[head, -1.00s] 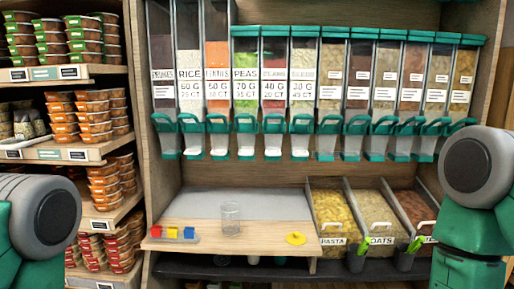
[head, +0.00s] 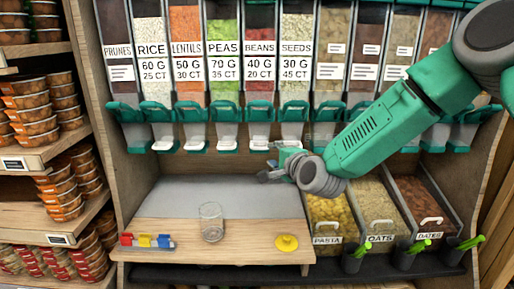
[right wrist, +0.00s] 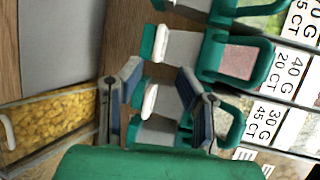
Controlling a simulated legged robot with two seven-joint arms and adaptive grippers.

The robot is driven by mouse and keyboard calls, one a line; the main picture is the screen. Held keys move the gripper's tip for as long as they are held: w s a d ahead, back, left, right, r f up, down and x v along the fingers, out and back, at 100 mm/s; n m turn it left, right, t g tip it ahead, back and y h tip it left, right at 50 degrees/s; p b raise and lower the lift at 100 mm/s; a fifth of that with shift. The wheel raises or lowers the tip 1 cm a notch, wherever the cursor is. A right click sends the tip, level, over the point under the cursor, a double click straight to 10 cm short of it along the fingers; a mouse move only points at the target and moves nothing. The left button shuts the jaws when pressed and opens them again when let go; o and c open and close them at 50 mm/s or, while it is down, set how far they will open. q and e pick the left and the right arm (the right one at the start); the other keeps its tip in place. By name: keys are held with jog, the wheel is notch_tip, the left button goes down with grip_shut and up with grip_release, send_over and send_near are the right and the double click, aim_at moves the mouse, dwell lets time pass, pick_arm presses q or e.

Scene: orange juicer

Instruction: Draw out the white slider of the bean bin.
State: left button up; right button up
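The bean bin (head: 260,60), labelled BEANS, hangs in the middle of the dispenser row in the head view. Its white slider (head: 261,143) shows at the bottom of its spout. My right gripper (head: 272,168) is just below and slightly right of that slider, apart from it in this view. In the right wrist view my right gripper (right wrist: 160,100) has its two fingers spread, with a white slider (right wrist: 149,101) seen between them; I cannot tell for sure which bin that one belongs to. The bean label (right wrist: 290,75) shows at the right. My left gripper is not in view.
Neighbouring spouts of peas (head: 224,60) and seeds (head: 297,60) stand close on both sides. Pasta (head: 330,212) and oats bins sit at right.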

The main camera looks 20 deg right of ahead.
aim_at(260, 149)
jog(key=x, duration=1)
jog(key=shift+w+d+f, duration=0.3)
jog(key=shift+w+d, duration=0.05)
jog(key=shift+d, duration=0.05)
jog(key=shift+w+a, duration=0.1)
jog(key=shift+a, duration=0.2)
jog(key=shift+c, duration=0.5)
